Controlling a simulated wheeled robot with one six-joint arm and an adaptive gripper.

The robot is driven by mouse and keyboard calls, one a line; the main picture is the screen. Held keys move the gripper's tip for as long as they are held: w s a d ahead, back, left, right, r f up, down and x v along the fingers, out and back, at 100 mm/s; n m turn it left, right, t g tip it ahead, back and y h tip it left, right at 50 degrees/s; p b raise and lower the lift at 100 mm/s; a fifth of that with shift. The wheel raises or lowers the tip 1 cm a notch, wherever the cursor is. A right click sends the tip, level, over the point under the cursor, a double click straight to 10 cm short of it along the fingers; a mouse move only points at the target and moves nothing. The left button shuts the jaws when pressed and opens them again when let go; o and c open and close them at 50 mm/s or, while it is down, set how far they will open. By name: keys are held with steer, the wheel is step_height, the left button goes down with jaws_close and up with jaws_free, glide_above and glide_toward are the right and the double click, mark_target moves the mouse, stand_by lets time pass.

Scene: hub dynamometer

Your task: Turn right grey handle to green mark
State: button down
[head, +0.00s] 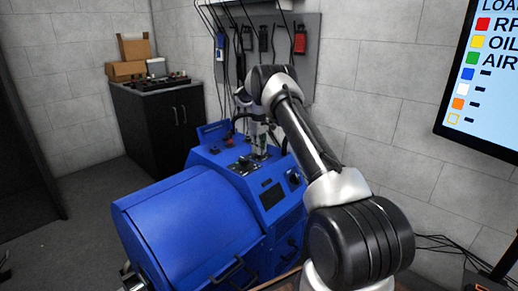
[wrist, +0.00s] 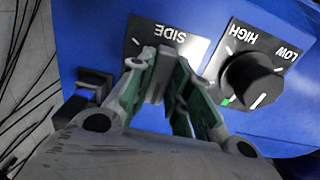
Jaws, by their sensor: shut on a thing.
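My gripper (wrist: 158,62) is shut on a grey handle (wrist: 157,88) in front of a black plate marked SIDE (wrist: 170,36), which appears upside down in the wrist view. The fingers hide most of the handle, and I cannot see a green mark beside it. To its right, a round black knob (wrist: 254,78) on a HIGH/LOW plate has a white pointer line. A small green mark (wrist: 226,101) sits at that plate's edge, apart from the pointer line. In the head view my gripper (head: 258,150) is down at the top panel of the blue machine (head: 195,225), its fingertips too small to make out.
A small black block (wrist: 95,82) stands on the blue panel left of my gripper. A grey tool board (head: 310,60) with hanging cables is behind the machine. A black cabinet (head: 160,125) stands at left, and a screen (head: 485,75) hangs at right.

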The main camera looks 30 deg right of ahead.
steer(key=c, duration=1.3)
jaws_free()
step_height(320, 180, up, 12)
